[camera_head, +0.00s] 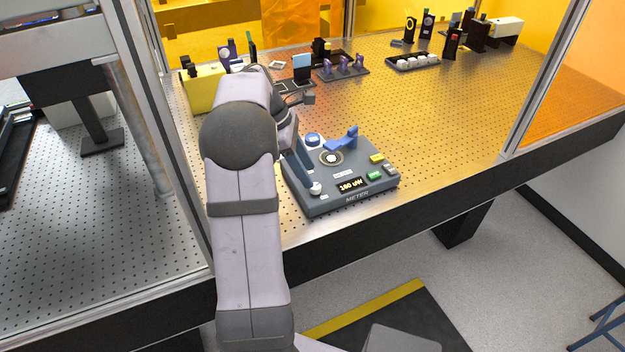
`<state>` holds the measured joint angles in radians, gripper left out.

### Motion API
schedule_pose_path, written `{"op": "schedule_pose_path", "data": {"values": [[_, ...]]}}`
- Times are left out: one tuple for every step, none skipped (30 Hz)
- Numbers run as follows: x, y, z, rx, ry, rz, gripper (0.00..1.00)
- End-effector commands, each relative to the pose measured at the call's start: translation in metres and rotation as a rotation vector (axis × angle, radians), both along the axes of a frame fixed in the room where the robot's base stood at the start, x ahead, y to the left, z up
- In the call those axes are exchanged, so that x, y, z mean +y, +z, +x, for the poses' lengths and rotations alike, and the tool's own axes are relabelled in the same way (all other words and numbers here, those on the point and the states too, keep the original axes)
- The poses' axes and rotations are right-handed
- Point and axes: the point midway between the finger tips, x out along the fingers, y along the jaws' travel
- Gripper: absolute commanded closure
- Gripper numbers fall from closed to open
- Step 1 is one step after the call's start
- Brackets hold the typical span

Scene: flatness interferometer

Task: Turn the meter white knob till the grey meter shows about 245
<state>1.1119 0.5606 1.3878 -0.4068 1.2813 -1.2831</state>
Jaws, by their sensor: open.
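The grey meter (345,202) is a flat box near the front edge of the perforated table. Its small display (351,186) seems to read about 180 uW, though the digits are tiny. A white knob (315,188) sits at the panel's front left corner. My gripper (306,178) reaches down over the meter's left side, with a blue-grey finger ending right by this knob. The gripper is open. I cannot tell whether it touches the knob, and the arm partly hides the other finger.
The meter also carries a white dial with a dark ring (331,157), a blue knob (313,139), a bright blue lever-like part (343,139), and yellow (376,158) and green (375,176) buttons. Optics mounts (343,67) stand behind. The table right of the meter is clear.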

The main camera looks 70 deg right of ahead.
Motion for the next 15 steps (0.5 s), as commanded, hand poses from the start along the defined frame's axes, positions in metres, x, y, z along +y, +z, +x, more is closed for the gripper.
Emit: {"op": "schedule_pose_path", "data": {"values": [[0.000,-0.006,-0.003,0.002,-0.001,0.004,0.59],[-0.001,-0.010,-0.005,0.002,-0.001,0.004,0.59],[-0.001,-0.014,-0.007,0.001,-0.001,0.004,0.59],[-0.002,-0.018,-0.008,0.001,0.000,0.003,0.59],[-0.002,-0.021,-0.010,0.001,-0.001,0.004,0.59],[-0.003,-0.025,-0.011,0.000,-0.001,0.003,0.59],[-0.003,-0.029,-0.012,0.000,-0.001,0.003,0.59],[-0.003,-0.031,-0.013,0.001,-0.002,0.004,0.59],[-0.004,-0.035,-0.014,0.000,-0.002,0.003,0.59],[-0.004,-0.036,-0.015,-0.001,-0.002,0.002,0.59],[-0.005,-0.038,-0.015,-0.001,-0.002,0.002,0.59],[-0.005,-0.040,-0.016,-0.001,-0.001,0.001,0.59],[-0.005,-0.041,-0.016,-0.001,-0.001,0.000,0.59],[-0.005,-0.042,-0.017,-0.001,-0.001,0.000,0.59],[-0.005,-0.043,-0.017,-0.001,-0.001,-0.001,0.59]]}}
